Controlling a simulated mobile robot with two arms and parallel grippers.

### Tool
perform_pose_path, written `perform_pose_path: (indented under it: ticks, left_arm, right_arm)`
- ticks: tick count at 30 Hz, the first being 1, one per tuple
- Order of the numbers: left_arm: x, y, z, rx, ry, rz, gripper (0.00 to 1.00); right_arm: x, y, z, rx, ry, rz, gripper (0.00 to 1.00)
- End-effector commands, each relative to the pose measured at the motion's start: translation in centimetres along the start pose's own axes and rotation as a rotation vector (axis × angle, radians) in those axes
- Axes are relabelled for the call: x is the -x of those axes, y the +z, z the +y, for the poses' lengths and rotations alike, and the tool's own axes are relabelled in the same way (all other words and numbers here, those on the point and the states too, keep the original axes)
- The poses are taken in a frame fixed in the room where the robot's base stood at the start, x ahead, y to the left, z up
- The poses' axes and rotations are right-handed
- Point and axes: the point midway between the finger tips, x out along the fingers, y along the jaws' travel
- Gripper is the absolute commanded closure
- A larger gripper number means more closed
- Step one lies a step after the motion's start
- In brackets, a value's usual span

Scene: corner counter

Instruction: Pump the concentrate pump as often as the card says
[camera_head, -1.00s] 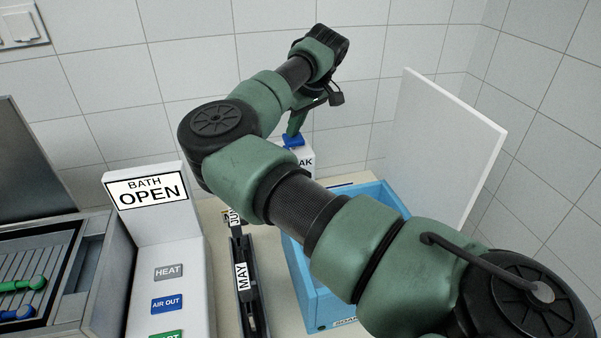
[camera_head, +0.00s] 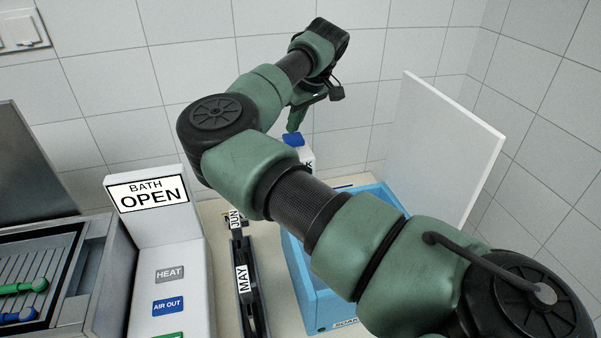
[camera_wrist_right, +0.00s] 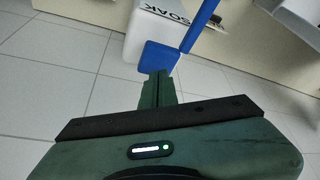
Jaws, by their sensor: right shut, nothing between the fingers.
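The concentrate pump is a white bottle (camera_wrist_right: 160,27) marked SOAK with a blue pump head (camera_head: 293,139). It stands at the back, mostly hidden by my right arm in the head view. My right gripper (camera_head: 294,124) is shut and empty, pointing down at the blue head. In the right wrist view, the shut fingertips (camera_wrist_right: 157,78) overlap the near edge of the blue head (camera_wrist_right: 160,57). I cannot tell whether they touch it. A blue bar (camera_wrist_right: 201,25) runs beside the bottle there. No card with a pump count is readable. My left gripper is out of view.
A blue open crate (camera_head: 299,268) stands under my right arm, with a white upright panel (camera_head: 445,145) behind it. A dark rack (camera_head: 247,285) with MAY and JUN tags lies left of it. The BATH OPEN control stand (camera_head: 150,235) and a metal bath (camera_head: 60,265) are further left.

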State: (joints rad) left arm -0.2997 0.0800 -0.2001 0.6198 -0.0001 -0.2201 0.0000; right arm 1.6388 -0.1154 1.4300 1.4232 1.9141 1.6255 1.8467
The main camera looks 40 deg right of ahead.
Motion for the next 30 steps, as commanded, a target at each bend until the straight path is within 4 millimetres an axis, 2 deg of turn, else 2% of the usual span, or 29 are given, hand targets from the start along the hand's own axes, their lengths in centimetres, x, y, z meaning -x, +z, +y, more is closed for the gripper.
perform_pose_path:
  ticks: [8, 21, 30]
  left_arm:
    - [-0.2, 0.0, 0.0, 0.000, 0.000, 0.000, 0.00]
    - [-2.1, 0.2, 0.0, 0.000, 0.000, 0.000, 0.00]
    - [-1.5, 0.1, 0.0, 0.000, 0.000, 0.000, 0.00]
  right_arm:
    - [-0.3, 0.1, 0.0, 0.000, 0.000, 0.000, 1.00]
    - [-2.3, 1.0, 0.0, 0.000, -0.001, 0.000, 1.00]
    - [-1.6, 0.7, 0.0, 0.000, -0.001, -0.001, 1.00]
